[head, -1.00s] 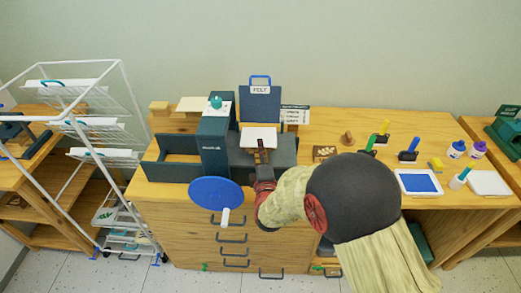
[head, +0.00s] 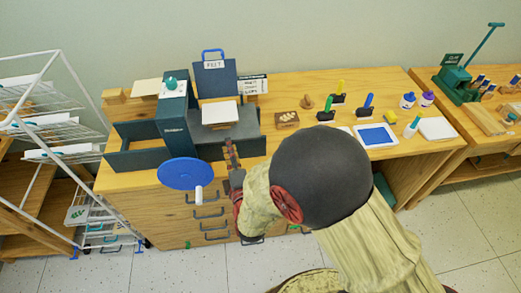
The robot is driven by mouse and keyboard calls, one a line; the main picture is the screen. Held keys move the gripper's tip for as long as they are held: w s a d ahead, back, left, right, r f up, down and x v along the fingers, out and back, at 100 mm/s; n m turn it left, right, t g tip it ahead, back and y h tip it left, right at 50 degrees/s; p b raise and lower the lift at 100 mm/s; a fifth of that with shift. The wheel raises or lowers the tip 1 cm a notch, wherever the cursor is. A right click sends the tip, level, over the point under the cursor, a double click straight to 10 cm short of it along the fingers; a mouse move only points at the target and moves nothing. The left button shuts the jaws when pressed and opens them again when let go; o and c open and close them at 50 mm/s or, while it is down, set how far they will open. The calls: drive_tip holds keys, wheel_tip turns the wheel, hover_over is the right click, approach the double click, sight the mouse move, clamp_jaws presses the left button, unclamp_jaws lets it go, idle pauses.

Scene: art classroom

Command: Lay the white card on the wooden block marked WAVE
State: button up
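A white card (head: 220,111) lies flat on the dark bed of the press (head: 249,124), in front of the upright dark board. Whether a wooden block lies under it is hard to tell. A small brown wooden block with pale carved shapes (head: 287,119) sits on the tabletop to the right of the press. I cannot read WAVE on any block. My gripper (head: 231,147) is in front of the bed, nearer me than the card and apart from it in the picture. No card shows in it. Its finger gap is too small to make out.
A blue round wheel (head: 186,173) stands out from the press front, left of my gripper. A dark tray (head: 131,157) is at the left. Ink handles, a blue ink pad (head: 376,136) and bottles (head: 407,101) stand at the right.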

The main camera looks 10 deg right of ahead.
drive_tip(key=d+r+m+g, duration=0.5)
drive_tip(key=r+m+g, duration=0.1)
drive_tip(key=r+m, duration=0.35)
drive_tip(key=s+d+r+m+g, duration=0.1)
drive_tip(key=s+d+m+g, duration=0.1)
drive_tip(key=s, duration=0.6)
drive_tip(key=s+d+r+m+g+h, duration=0.1)
drive_tip(key=s+d+m, duration=0.3)
drive_tip(key=s, duration=0.5)
drive_tip(key=s+d+r+m+g, duration=0.3)
drive_tip(key=s+d, duration=0.4)
drive_tip(key=s, duration=0.2)
drive_tip(key=shift+r+m+h, duration=0.2)
drive_tip(key=shift+m+h, duration=0.15)
drive_tip(key=shift+h, duration=0.05)
drive_tip(key=shift+d, duration=0.1)
drive_tip(key=shift+c, duration=0.2)
